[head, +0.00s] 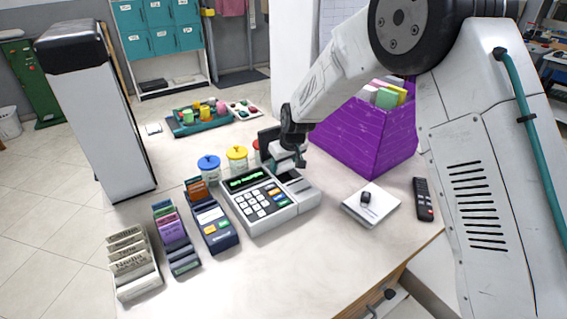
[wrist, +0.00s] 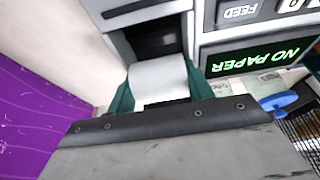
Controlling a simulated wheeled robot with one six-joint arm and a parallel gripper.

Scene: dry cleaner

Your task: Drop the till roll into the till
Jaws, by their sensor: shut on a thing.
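The grey till (head: 262,208) stands on the counter with a green display that reads "NO PAPER" in the wrist view (wrist: 255,58). My gripper (head: 298,158) is over the back right part of the till, pointing down. In the wrist view its green fingers (wrist: 160,92) are shut on the white till roll (wrist: 158,78), one at each side. A dark open bay (wrist: 155,38) in the till shows just beyond the roll. I cannot tell whether the roll is above the bay or partly in it. In the head view my gripper mostly hides the roll.
A purple crate (head: 360,138) stands close to the right of my gripper. Jars with blue (head: 208,166) and yellow lids (head: 237,157) stand behind the till. A white pad (head: 372,208) and a remote (head: 424,198) lie at right.

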